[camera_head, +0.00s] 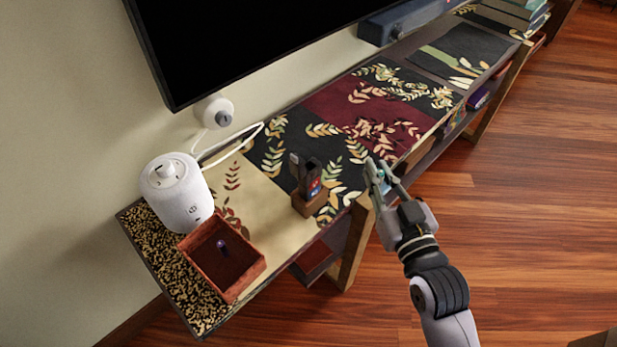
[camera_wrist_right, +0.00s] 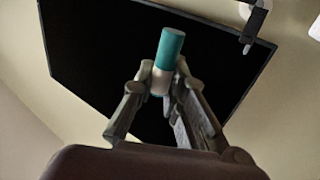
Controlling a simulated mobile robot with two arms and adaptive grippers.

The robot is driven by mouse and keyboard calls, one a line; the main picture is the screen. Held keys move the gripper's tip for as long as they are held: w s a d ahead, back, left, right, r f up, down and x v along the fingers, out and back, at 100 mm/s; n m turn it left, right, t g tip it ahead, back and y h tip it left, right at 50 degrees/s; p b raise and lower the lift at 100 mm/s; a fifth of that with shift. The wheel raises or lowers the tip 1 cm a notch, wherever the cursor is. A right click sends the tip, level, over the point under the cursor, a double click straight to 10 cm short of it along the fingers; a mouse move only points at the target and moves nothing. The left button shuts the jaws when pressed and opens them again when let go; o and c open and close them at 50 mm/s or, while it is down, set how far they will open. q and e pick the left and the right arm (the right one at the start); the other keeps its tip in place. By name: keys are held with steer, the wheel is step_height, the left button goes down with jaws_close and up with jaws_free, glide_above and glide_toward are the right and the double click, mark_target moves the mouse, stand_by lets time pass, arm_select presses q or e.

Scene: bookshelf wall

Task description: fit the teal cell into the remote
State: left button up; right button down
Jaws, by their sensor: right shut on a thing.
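The teal cell (camera_wrist_right: 167,55), a short cylinder with a teal part and a pale lower part, is held between the fingers of my right gripper (camera_wrist_right: 160,88). In the head view the right gripper (camera_head: 380,172) is over the front edge of the shelf, and only a small bit of teal shows there. The remote (camera_head: 309,177) is dark with coloured buttons and stands upright in a small wooden holder (camera_head: 309,202), left of the gripper and apart from it. Its battery opening cannot be made out. My left gripper is not in view.
A red-brown tray (camera_head: 254,275) with a small purple cylinder (camera_head: 222,247) in it sits at the shelf's near left end. A white speaker (camera_head: 178,195) stands beside it. A large dark screen (camera_head: 240,40) hangs above the patterned shelf top (camera_head: 335,135). Wooden floor lies to the right.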

stand_by(0.3)
steer(key=s+d+f+m+h, duration=0.1)
steer(key=s+d+m+h, duration=0.2)
steer(key=s+d, duration=0.3)
steer(key=s+h, duration=0.1)
steer(key=s, duration=0.2)
steer(key=shift+f+t+h, duration=0.3)
steer(key=shift+f, duration=0.1)
